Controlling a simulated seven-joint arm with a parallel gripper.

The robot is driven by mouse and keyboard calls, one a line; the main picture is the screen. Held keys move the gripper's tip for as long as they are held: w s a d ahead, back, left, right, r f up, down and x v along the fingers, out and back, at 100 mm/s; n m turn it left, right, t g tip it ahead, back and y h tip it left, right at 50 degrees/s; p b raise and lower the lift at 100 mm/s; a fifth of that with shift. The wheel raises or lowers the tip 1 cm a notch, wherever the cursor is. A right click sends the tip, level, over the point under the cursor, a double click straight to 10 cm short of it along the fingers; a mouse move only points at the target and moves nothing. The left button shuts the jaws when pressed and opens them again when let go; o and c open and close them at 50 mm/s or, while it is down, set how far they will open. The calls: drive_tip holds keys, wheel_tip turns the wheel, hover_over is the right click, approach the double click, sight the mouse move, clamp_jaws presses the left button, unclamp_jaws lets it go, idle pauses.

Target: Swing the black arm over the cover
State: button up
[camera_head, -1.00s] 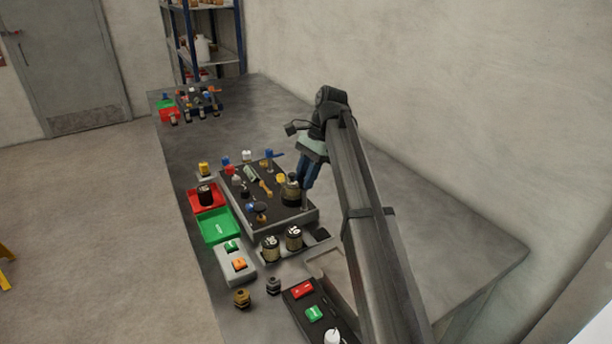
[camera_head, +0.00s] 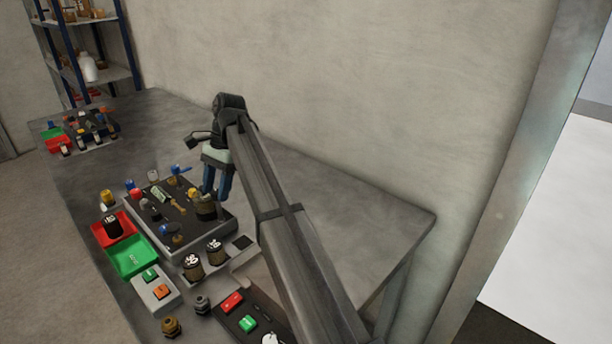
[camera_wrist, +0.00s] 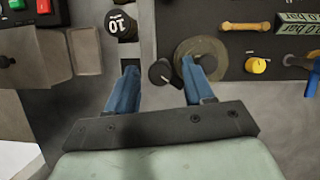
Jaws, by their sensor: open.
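My gripper (camera_wrist: 159,84) is open, its two blue fingers pointing down at the near right end of the dark panel (camera_head: 215,228). In the wrist view a short black arm (camera_wrist: 160,72) lies between the fingertips, just left of the round olive-brown cover (camera_wrist: 207,52). The arm appears beside the cover, not across it. The right fingertip overlaps the cover's lower left part in the picture; I cannot tell whether it touches. In the head view the gripper (camera_head: 217,182) hides part of the cover (camera_head: 205,209), and I cannot make out the black arm there.
The table's right side is clear.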

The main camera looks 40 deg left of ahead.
drive_tip(key=m, duration=0.1)
drive_tip(key=m+y, duration=0.1)
drive_tip(key=m, duration=0.1)
drive_tip(key=m+y, duration=0.1)
drive_tip(key=m, duration=0.1)
drive_tip(key=shift+d, duration=0.25)
drive_tip(key=m+y, duration=0.1)
drive_tip(key=m, duration=0.1)
drive_tip(key=m+t, duration=0.1)
drive_tip(key=m, duration=0.2)
drive_tip(key=shift+s+d+m+y, duration=0.1)
drive_tip(key=shift+s+m+y, duration=0.05)
drive_tip(key=shift+m+y, duration=0.2)
drive_tip(key=v, duration=1.4)
drive_tip(key=w+d+f+t, duration=0.1)
drive_tip(key=w+d+f, duration=0.4)
drive_tip(key=w+d, duration=0.5)
drive_tip(key=w+d+f+t+h, duration=0.1)
drive_tip(key=w+d+f+t, duration=0.1)
drive_tip(key=w+d+f, duration=0.3)
drive_tip(key=w+d, duration=0.4)
drive_tip(key=w, duration=0.1)
drive_tip(key=shift+d, duration=0.4)
drive_tip(key=shift+f+h, duration=0.1)
drive_tip(key=shift+h, duration=0.15)
drive_tip(key=shift+s, duration=0.1)
